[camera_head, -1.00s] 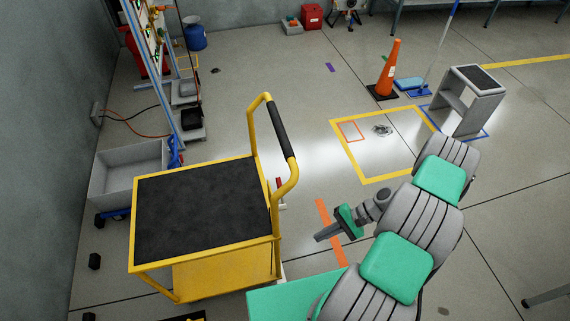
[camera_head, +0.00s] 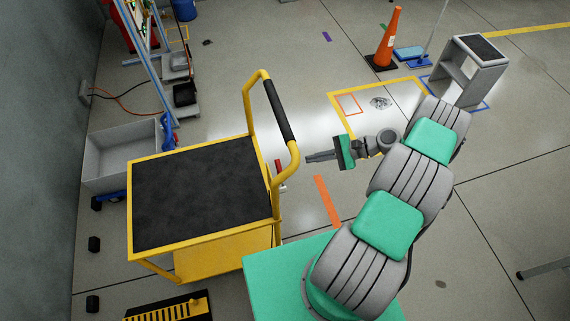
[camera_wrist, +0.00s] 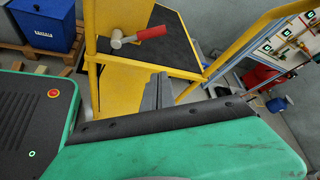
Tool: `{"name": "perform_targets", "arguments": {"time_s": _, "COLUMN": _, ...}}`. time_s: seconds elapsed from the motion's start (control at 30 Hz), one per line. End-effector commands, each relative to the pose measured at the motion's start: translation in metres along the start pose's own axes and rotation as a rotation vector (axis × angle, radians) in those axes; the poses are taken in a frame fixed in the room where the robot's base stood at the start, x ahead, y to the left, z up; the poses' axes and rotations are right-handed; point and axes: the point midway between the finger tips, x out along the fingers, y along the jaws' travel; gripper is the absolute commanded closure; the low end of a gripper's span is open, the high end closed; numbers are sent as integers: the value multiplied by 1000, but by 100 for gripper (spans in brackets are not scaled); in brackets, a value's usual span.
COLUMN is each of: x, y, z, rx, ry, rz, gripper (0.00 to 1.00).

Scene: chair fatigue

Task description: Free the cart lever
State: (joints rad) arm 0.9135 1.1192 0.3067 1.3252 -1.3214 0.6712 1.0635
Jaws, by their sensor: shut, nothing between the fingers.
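The yellow cart (camera_head: 203,196) with a black mat stands left of my arm. A small red-handled part, seemingly the lever (camera_head: 278,167), shows by the cart's handle-side edge. In the wrist view the lever (camera_wrist: 150,33) has a red grip and a pale, rounded end beside a yellow panel. My gripper (camera_head: 310,158) is shut and empty, a little right of the lever and apart from it in the head view. In the wrist view my gripper (camera_wrist: 158,88) points up toward the cart, below the lever. Whether anything blocks the lever cannot be told.
The cart's curved handle (camera_head: 278,110) rises close to my gripper. A grey bin (camera_head: 122,158) stands behind the cart. A yellow-black striped item (camera_head: 170,308) lies in front. An orange cone (camera_head: 388,42) and a grey step stool (camera_head: 470,62) stand farther back.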

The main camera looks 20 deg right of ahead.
Motion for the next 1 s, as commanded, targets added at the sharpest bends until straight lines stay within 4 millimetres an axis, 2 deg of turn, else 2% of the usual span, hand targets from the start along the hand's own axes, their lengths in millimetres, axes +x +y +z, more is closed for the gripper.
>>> {"name": "perform_targets", "arguments": {"time_s": 0.2, "x": 3, "y": 0, "z": 1, "rx": -2, "ry": -2, "rz": 2, "gripper": 100}}
{"name": "perform_targets", "arguments": {"time_s": 0.33, "x": 17, "y": -1, "z": 2, "rx": 0, "ry": -4, "rz": 4, "gripper": 100}}
{"name": "perform_targets", "arguments": {"time_s": 0.73, "x": 103, "y": 0, "z": 4, "rx": -3, "ry": -4, "rz": 6, "gripper": 100}}
{"name": "perform_targets", "arguments": {"time_s": 0.83, "x": 92, "y": -4, "z": 23, "rx": -1, "ry": 0, "rz": 2, "gripper": 100}}
{"name": "perform_targets", "arguments": {"time_s": 1.0, "x": 88, "y": -1, "z": 38, "rx": -2, "ry": -1, "rz": 3, "gripper": 100}}
